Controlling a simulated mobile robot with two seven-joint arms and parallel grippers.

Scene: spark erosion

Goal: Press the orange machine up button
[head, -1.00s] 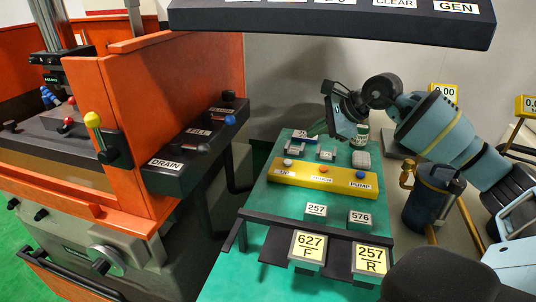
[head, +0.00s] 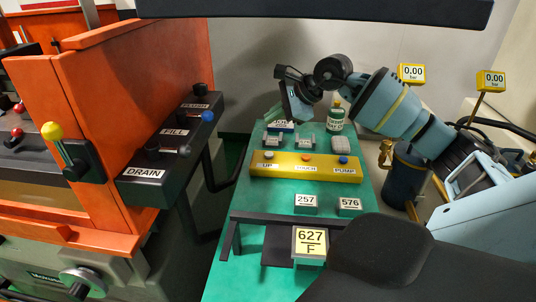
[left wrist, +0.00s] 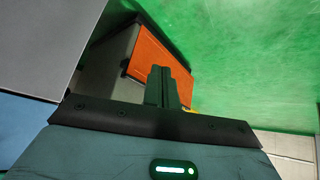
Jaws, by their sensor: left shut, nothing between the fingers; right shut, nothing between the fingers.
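A yellow button bar (head: 287,170) lies across the green bench. Its left end reads UP, with a pale button (head: 268,155) above the label. An orange button (head: 306,158) sits above the middle label and a blue button (head: 343,160) above PUMP. My right gripper (head: 277,115) is beyond the bar, apart from the UP button, and shut; its fingertips are small and hard to make out. My left gripper (left wrist: 167,88) shows only in the left wrist view, shut and empty, in front of an orange panel (left wrist: 160,62) on a dark box.
The orange machine (head: 170,90) stands left of the bench, with a dark control box (head: 150,178) labelled DRAIN and FILL. Small grey blocks and a green bottle (head: 336,117) stand behind the bar. A blue canister (head: 404,178) is at right. A black panel (head: 310,9) overhangs above.

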